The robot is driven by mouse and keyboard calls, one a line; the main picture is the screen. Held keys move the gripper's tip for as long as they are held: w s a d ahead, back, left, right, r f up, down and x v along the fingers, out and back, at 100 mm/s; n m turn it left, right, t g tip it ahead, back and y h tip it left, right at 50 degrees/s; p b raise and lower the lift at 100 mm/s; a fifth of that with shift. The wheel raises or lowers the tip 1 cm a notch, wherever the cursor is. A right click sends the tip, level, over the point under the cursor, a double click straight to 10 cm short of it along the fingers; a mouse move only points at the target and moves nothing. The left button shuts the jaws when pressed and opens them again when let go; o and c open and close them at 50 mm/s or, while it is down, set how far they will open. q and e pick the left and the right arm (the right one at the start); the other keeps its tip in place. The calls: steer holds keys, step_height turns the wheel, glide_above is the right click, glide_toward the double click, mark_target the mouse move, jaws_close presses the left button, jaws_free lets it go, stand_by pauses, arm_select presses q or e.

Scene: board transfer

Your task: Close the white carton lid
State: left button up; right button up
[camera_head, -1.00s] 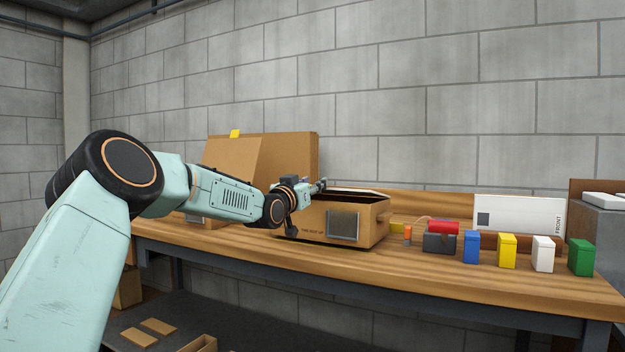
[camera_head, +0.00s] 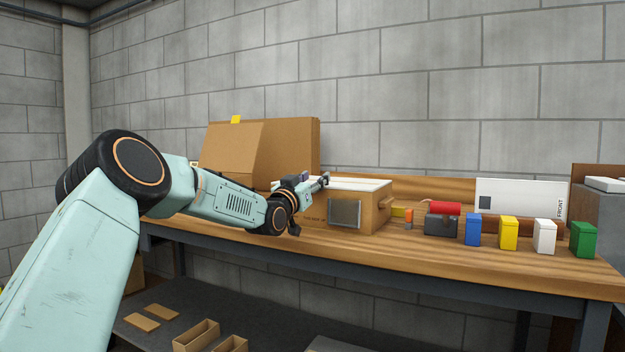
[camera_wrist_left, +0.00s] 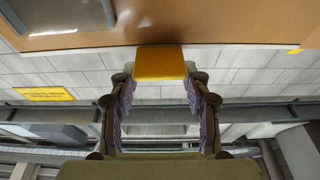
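The carton (camera_head: 384,212) is a brown box with a grey panel on its front, standing on the wooden workbench. Its white lid (camera_head: 365,184) looks flat across the top; whether it is fully seated cannot be told. My left gripper (camera_head: 320,183) is at the lid's left end, at about lid height, and partly covers the carton's left side. In the left wrist view, its two fingers (camera_wrist_left: 160,85) stand apart, with a yellow block or tab (camera_wrist_left: 160,62) between the tips. Whether they touch it is unclear. My right gripper is not in view.
A larger brown box (camera_head: 290,145) stands behind on the left. Right of the carton are a red cylinder on a dark block (camera_head: 441,223) and blue, yellow, white and green bins (camera_head: 473,229). A white FRONT panel (camera_head: 520,203) stands behind them. The bench front (camera_head: 400,255) is clear.

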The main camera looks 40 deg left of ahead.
arm_select(q)
steer(key=shift+o, duration=1.3)
steer(key=shift+r, duration=0.1)
steer(key=shift+s, duration=0.15)
steer(key=shift+s, duration=0.25)
steer(key=v, duration=0.7)
steer(key=shift+w+d, duration=0.1)
